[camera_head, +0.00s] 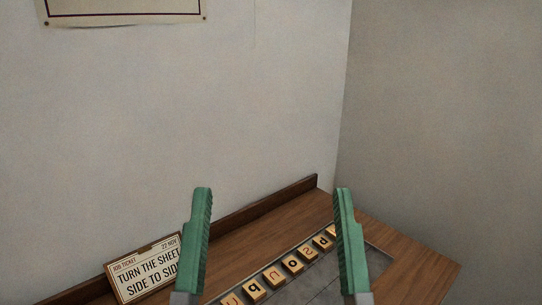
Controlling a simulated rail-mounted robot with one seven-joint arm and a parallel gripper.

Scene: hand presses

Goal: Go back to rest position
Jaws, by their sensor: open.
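My gripper (271,215) is at the bottom middle of the head view. Its two green ridged fingers stand wide apart, and nothing is held between them. Behind and between the fingers, a row of light letter tiles (274,276) lies on a grey plate (320,289) on the wooden table. The fingers appear in front of the tiles and hide parts of the row's two ends. I cannot tell how high the fingers are above the table. The rest of my arm is out of view.
A job ticket card (148,272) reading "TURN THE SHEET SIDE TO SIDE" leans at the left. The wooden table (420,266) has a raised back edge (262,207) along the pale wall (180,110). Bare table shows at right.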

